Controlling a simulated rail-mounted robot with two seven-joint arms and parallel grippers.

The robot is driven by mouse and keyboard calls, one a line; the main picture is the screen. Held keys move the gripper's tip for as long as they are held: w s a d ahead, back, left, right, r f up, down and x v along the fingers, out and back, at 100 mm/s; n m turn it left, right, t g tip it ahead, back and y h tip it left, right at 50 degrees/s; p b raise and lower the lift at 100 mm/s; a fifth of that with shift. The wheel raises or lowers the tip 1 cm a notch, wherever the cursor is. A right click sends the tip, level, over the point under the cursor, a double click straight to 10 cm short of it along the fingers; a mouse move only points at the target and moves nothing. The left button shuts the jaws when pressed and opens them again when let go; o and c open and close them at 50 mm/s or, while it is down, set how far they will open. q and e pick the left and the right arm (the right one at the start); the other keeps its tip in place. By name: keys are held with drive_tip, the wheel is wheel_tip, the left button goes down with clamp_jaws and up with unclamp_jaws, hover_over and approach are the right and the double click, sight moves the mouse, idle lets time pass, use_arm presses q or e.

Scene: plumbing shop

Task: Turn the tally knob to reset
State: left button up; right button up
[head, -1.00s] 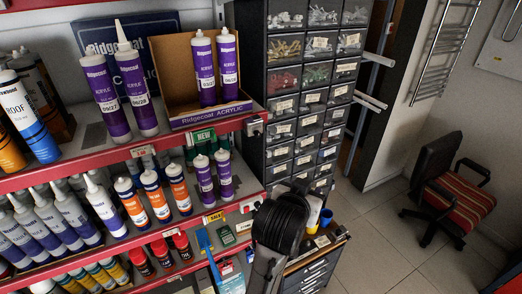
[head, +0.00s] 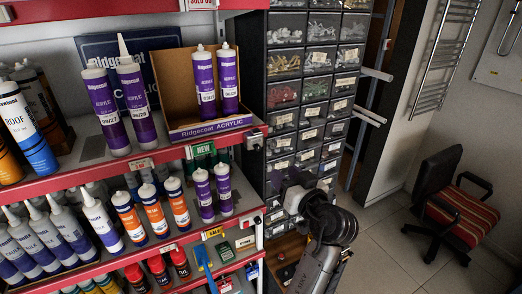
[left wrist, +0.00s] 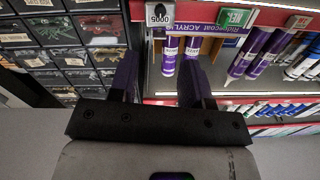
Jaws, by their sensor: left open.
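A small white tally counter (left wrist: 160,14) with digits on it, which seem to read 0005, and a dark knob (left wrist: 157,33) are near the top of the left wrist view. My left gripper (left wrist: 160,82) is open and empty. Its two dark fingers stand apart, with the tally beyond them and no contact visible. In the head view my left gripper (head: 291,196) is partly hidden by its own dark wrist, in front of the drawer cabinet. A small tally box (head: 254,139) sits at the right end of the upper red shelf edge. My right gripper is out of view.
Red-edged shelves (head: 95,181) hold purple, orange and white cartridges on the left. A Ridgecoat Acrylic display box (head: 210,130) stands close to the upper tally. A dark small-parts drawer cabinet (head: 313,88) is behind the gripper. An office chair (head: 450,205) stands on open floor at right.

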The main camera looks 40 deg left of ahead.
sight(259, 148)
use_arm(q)
drive_tip(key=p+x, duration=0.3)
drive_tip(key=x, duration=0.8)
drive_tip(key=shift+r, duration=0.1)
drive_tip(key=shift+w+a+p, duration=0.2)
drive_tip(key=shift+a+p, duration=0.2)
drive_tip(key=shift+a, duration=0.35)
clamp_jaws()
